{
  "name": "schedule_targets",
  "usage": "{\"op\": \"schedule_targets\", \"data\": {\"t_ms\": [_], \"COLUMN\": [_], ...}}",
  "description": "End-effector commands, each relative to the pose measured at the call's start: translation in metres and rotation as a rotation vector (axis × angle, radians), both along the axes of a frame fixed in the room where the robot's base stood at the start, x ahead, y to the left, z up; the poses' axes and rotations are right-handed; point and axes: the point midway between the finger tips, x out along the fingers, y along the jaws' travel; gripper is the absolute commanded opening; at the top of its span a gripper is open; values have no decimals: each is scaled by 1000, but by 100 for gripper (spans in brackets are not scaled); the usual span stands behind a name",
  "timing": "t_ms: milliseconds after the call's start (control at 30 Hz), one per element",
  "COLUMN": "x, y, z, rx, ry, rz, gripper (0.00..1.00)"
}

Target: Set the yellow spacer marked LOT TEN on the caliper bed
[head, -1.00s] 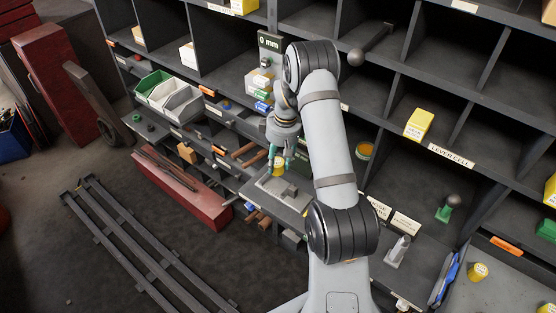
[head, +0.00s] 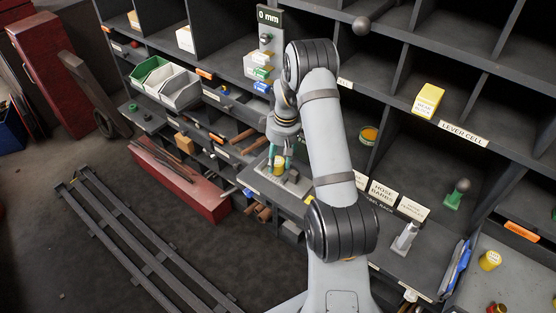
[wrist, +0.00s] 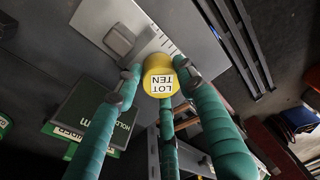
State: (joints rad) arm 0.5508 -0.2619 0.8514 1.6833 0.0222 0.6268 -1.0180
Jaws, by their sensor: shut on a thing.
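The yellow spacer (wrist: 158,77) is a short cylinder with a white "LOT TEN" label, which reads upside down in the wrist view. My gripper (wrist: 159,72) has teal fingers and is shut on it. The caliper bed (wrist: 112,16) is a grey plate with a raised block (wrist: 128,42) and dark scale marks. The spacer appears over the bed's marked edge beside the block; I cannot tell whether it touches. In the head view, my gripper (head: 279,161) and the spacer (head: 278,170) are low at the bed (head: 297,187), partly hidden by my fingers.
A dark pigeonhole rack surrounds the bed. A "0 mm" display post (head: 270,17) stands behind it. A yellow box (head: 428,100) sits on a shelf, and another yellow cylinder (head: 490,260) is at right. White and green bins (head: 181,88) are at left.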

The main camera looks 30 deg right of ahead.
Motion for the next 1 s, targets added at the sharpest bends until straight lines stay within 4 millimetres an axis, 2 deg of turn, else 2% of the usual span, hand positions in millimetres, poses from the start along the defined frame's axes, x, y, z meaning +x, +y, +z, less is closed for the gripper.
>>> {"op": "schedule_targets", "data": {"t_ms": [700,733,833,1000], "x": [0,0,0,0], "y": [0,0,0,0], "z": [-8,-8,-7,-7], "rx": [0,0,0,0], "ry": [0,0,0,0], "rz": [0,0,0,0], "gripper": [11,39,45,45]}}
